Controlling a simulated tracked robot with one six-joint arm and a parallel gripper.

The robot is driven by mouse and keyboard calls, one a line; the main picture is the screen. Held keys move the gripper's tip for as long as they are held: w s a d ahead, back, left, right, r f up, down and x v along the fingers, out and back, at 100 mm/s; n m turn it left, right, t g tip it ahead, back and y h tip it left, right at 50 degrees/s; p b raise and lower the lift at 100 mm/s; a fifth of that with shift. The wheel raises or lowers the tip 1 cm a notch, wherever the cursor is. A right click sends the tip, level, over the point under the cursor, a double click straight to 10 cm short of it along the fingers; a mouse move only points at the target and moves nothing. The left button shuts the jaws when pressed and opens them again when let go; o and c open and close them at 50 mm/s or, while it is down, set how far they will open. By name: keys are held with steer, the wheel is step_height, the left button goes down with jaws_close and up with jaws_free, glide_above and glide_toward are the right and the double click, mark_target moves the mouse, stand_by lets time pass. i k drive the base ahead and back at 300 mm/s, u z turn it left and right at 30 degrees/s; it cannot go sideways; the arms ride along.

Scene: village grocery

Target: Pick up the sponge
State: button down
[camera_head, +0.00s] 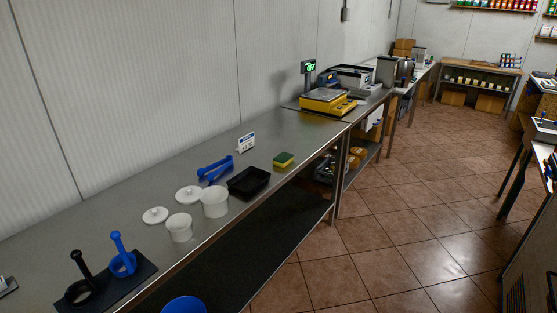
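The sponge (283,160) is a small block with a green top and yellow sides. It lies flat on the steel counter (310,127), close to the counter's front edge. It is to the right of the black tray (248,182) and apart from it. My gripper does not show in this view.
Blue tongs (215,169), a small white sign (246,142), white tubs (215,202) with lids and a black mat (118,286) with a black and a blue tool stand on the counter. A yellow scale (328,102) is beyond. Open tiled floor (390,215) lies to the right.

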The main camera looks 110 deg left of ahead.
mark_target(284, 159)
steer(key=u, duration=0.1)
steer(key=k, duration=0.35)
steer(key=u, duration=3.6)
steer(key=i, duration=0.3)
steer(key=u, duration=0.2)
